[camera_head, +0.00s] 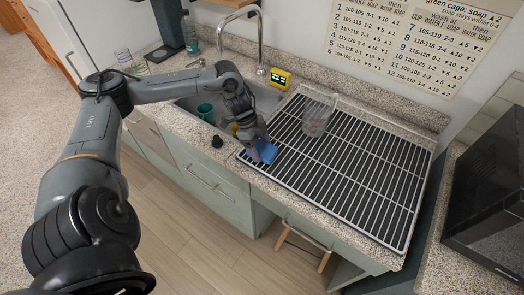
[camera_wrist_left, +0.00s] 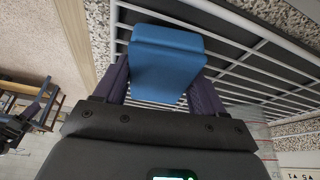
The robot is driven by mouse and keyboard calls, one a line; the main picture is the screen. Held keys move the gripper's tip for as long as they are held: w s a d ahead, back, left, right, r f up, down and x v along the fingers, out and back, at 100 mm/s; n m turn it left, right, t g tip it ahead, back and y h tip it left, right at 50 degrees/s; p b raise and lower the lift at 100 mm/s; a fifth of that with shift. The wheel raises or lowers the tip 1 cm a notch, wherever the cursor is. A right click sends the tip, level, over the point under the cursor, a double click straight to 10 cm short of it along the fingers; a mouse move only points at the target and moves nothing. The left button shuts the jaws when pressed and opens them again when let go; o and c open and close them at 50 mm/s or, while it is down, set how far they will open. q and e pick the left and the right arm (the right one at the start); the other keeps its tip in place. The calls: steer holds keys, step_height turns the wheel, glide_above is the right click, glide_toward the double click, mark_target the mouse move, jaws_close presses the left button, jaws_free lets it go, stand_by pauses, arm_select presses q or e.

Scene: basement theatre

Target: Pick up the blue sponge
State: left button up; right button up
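The blue sponge (camera_head: 268,152) is at the front left corner of the wire rack (camera_head: 340,197). My left gripper (camera_head: 257,150) is at the sponge and points down over that corner. In the left wrist view the sponge (camera_wrist_left: 167,62) fills the space between the two dark purple fingers (camera_wrist_left: 160,90), one on each side. It has a larger block and a lower face turned toward the camera. The fingers look very close to its sides. I cannot tell whether they press on it, or whether the sponge is lifted. My right gripper is not in view.
A clear glass (camera_head: 317,118) stands on the rack, right of the gripper. A teal cup (camera_head: 205,112) is in the sink. A black knob-like item (camera_head: 217,142) is on the counter's front edge.

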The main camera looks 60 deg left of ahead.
arm_select(q)
steer(key=c, duration=0.3)
steer(key=shift+r, duration=0.15)
